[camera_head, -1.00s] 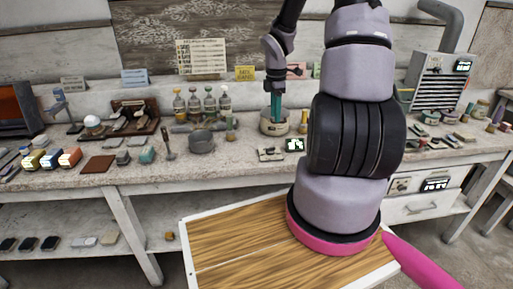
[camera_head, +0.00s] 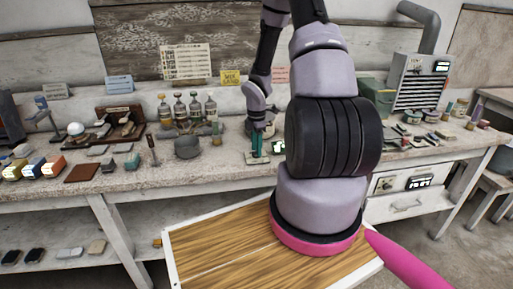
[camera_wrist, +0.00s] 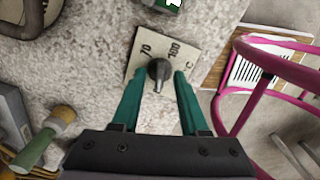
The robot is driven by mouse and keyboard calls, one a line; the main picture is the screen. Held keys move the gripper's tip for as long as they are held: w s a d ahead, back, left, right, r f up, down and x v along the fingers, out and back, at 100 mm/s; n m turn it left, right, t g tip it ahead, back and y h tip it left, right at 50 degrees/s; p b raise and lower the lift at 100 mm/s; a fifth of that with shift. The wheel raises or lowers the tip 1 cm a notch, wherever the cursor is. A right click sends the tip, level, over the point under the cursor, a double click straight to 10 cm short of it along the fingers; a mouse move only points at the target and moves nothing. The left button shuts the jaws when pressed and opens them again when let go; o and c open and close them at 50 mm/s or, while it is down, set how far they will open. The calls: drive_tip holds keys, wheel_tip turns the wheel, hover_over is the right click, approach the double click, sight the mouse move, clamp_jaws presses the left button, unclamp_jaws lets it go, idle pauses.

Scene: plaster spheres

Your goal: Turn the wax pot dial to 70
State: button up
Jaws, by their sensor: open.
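The dial is a dark grey knob (camera_wrist: 157,70) with a lighter pointer bar, on a pale plate (camera_wrist: 177,44). The plate carries a printed "70" and other marks that are hard to read. In the wrist view the pointer bar lies roughly toward my gripper; its exact setting cannot be told. My gripper (camera_wrist: 160,84) has its teal fingers open, one on each side of the knob, with gaps visible. In the head view my gripper (camera_head: 257,147) points down over the bench front, covering most of the dial plate (camera_head: 256,160). The wax pot is largely hidden behind my arm.
A small lit display (camera_head: 278,147) sits beside the dial plate. A grey pan (camera_head: 187,147) and several bottles (camera_head: 195,108) stand to the left on the bench (camera_head: 150,175). In the wrist view a wooden-ended tool (camera_wrist: 60,119) lies at lower left.

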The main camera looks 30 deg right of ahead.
clamp_jaws()
